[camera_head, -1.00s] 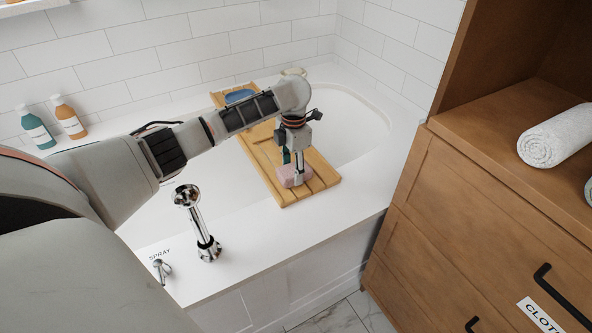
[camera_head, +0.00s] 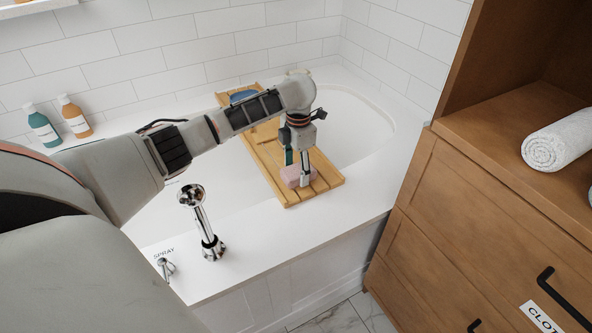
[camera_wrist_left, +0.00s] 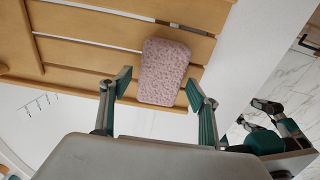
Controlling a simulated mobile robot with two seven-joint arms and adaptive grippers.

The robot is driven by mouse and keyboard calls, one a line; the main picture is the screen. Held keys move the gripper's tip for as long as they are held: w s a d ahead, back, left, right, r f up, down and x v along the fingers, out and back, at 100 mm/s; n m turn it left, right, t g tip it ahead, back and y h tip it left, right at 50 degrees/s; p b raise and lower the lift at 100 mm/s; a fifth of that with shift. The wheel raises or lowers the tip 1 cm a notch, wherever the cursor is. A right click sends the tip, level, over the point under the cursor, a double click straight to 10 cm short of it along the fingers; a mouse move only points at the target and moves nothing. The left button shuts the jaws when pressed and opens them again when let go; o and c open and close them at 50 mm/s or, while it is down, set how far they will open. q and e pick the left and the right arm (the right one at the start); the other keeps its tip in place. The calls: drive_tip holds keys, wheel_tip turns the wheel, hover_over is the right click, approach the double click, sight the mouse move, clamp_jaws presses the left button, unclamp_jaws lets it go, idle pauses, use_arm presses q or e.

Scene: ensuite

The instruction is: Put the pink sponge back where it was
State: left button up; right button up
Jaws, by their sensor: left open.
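The pink sponge (camera_head: 291,176) lies on the near end of the wooden bath tray (camera_head: 325,180), which lies across the tub. My left gripper (camera_head: 297,170) points down at the sponge. In the left wrist view the sponge (camera_wrist_left: 164,68) lies on the tray slats, its near part between the two spread fingers of my open left gripper (camera_wrist_left: 160,90). Gaps show on both sides there, so the fingers do not clamp it. My right gripper is outside the head view; dark and teal parts (camera_wrist_left: 262,142) at the lower right of the wrist view look like it, jaw state unclear.
A blue item (camera_head: 243,96) sits at the tray's far end. A chrome tap (camera_head: 205,222) and spray handle (camera_head: 166,268) stand on the tub's near rim. Two bottles (camera_head: 73,116) stand at the left. A wooden cabinet (camera_head: 455,215) with a rolled towel (camera_head: 560,140) bounds the right.

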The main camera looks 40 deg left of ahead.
sight(297, 170)
use_arm(q)
wheel_tip(297, 170, up, 12)
drive_tip(key=p, duration=0.3)
drive_tip(key=shift+w+f+p, duration=0.15)
drive_tip(key=shift+f+p, duration=0.1)
drive_tip(key=shift+p, duration=0.15)
use_arm(e)
drive_tip(key=shift+s+d+f+h, duration=0.2)
drive_tip(key=shift+s+d, duration=0.15)
drive_tip(key=shift+d, duration=0.25)
drive_tip(key=shift+s+d+f+h, duration=0.2)
drive_tip(key=shift+s+d, duration=0.1)
drive_tip(key=shift+d, duration=0.25)
use_arm(q)
drive_tip(key=shift+d, duration=0.1)
use_arm(e)
drive_tip(key=shift+w+r, duration=0.2)
